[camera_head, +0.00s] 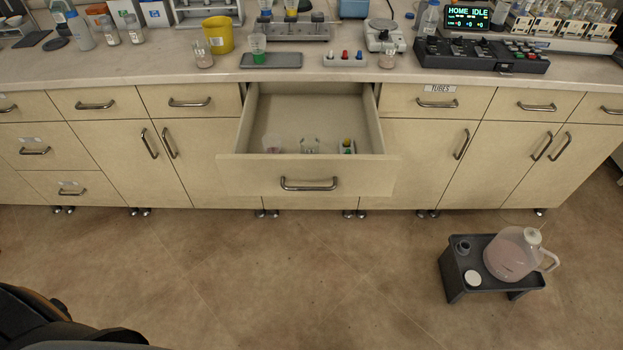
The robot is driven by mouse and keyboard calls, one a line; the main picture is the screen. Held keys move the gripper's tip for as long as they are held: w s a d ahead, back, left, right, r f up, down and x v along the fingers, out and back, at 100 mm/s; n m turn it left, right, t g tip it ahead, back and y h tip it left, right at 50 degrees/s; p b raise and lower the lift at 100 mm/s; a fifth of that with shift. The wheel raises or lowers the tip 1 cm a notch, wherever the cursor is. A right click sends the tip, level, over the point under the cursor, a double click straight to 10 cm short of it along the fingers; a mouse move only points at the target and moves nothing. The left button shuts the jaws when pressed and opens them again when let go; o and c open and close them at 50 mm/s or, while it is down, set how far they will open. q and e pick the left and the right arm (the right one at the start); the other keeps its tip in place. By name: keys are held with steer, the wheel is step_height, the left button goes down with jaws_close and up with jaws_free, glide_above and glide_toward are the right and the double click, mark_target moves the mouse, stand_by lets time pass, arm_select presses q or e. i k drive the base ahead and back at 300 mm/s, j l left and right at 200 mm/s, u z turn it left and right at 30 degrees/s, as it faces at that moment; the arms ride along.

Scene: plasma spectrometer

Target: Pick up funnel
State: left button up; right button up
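I cannot clearly pick out a funnel. A small dark round piece with an open top (463,246) stands on a low dark stool (455,284) on the floor at the lower right; its shape is too small to tell. A large clear jug with pink liquid (511,254) stands on the same stool, with a white round disc (473,278) beside it. On the counter, a grey rack (292,32) holds small vessels with blue and yellow contents, too small to tell apart. Neither of my grippers shows.
A drawer (310,175) stands pulled open at the middle, with a clear beaker (310,146) and other small items inside. A yellow bucket (218,34) and a black control panel (480,54) stand on the counter. The floor in front of the cabinets is mostly clear.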

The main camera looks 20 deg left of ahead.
mark_target(271, 143)
steer(key=i+l+u, duration=0.25)
steer(key=i+l, duration=0.15)
steer(key=l, duration=0.2)
steer(key=i+l+u, duration=0.1)
steer(key=l, duration=0.25)
steer(key=i+l+u, duration=0.1)
steer(key=i+l, duration=0.15)
steer(key=i+l+u, duration=0.1)
steer(key=l, duration=0.3)
steer(key=i+l+u, duration=0.15)
steer(key=l, duration=0.25)
